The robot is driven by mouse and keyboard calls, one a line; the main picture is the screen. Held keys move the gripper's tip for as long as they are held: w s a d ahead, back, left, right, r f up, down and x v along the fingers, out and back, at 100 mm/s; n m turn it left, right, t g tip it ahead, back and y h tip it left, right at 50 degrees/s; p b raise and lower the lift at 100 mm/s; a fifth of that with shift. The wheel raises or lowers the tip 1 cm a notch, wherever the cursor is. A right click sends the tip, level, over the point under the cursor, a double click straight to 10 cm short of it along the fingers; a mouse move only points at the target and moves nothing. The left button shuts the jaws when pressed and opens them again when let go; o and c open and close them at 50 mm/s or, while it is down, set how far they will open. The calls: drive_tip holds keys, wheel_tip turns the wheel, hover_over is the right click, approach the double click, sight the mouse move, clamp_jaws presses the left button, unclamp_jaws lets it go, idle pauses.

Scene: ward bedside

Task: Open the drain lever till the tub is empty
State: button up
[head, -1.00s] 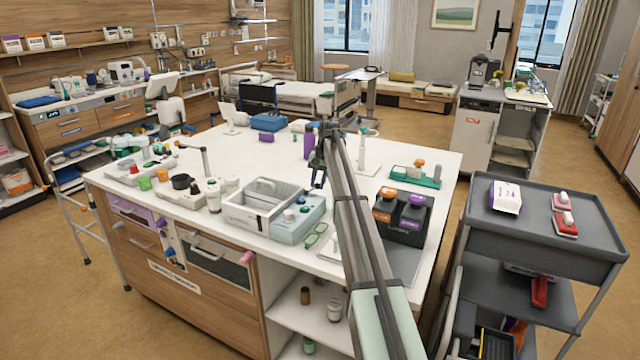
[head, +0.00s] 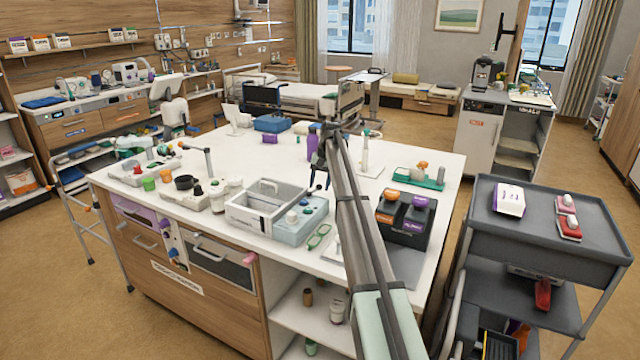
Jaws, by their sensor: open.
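A pale grey rectangular tub (head: 240,217) stands near the front middle of the white counter, with an arched handle shape at its back. A pale blue unit (head: 291,236) with white and green knobs adjoins its right side. I cannot make out which part is the drain lever, nor the water level in the tub. My gripper (head: 319,188) points down above the counter, to the right of the tub and behind the blue unit in the picture. Its fingers are small and dark, open and empty, apart from the tub. My forearm hides part of the counter.
Green glasses (head: 318,237) lie right of the blue unit. A black box with orange and purple tops (head: 402,222) stands right of my arm. A purple bottle (head: 312,142) stands behind my gripper. Cups and jars crowd the left. A grey cart (head: 545,235) stands at the right.

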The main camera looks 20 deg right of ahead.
drive_tip(key=shift+r, duration=0.1)
wheel_tip(320, 180, up, 13)
drive_tip(key=d, duration=0.2)
drive_tip(key=shift+s+d+r, duration=0.2)
drive_tip(key=shift+s+d, duration=0.05)
drive_tip(key=shift+s, duration=0.2)
